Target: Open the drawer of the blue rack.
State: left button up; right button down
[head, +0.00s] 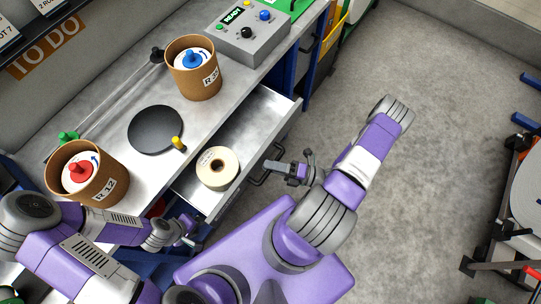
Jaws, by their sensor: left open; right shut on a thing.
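The drawer (245,130) is a pale metal tray standing pulled out from under the grey-topped bench with blue legs, which I take as the blue rack (290,75). A white roll (217,168) with a dark core lies inside it. A dark bar handle (256,181) is on the drawer's front. My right gripper (272,166) is at the handle, shut on it; the fingertips are small in view. My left gripper (192,240) is open and empty, low in front of the bench, left of the drawer's near corner.
On the bench stand two brown drums, R 12 (113,190) and another (205,82), a black disc (155,129), a yellow-topped peg (178,144) and a grey control box (248,42). Open floor (390,200) lies to the right. A dark-framed stand (500,235) is at the far right.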

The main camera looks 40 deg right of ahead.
jog(key=c, duration=1.4)
grip_release()
jog(key=shift+d, duration=0.1)
jog(key=v, duration=0.7)
jog(key=shift+s+d, duration=0.1)
jog(key=shift+s, duration=0.1)
jog(key=shift+f, duration=0.1)
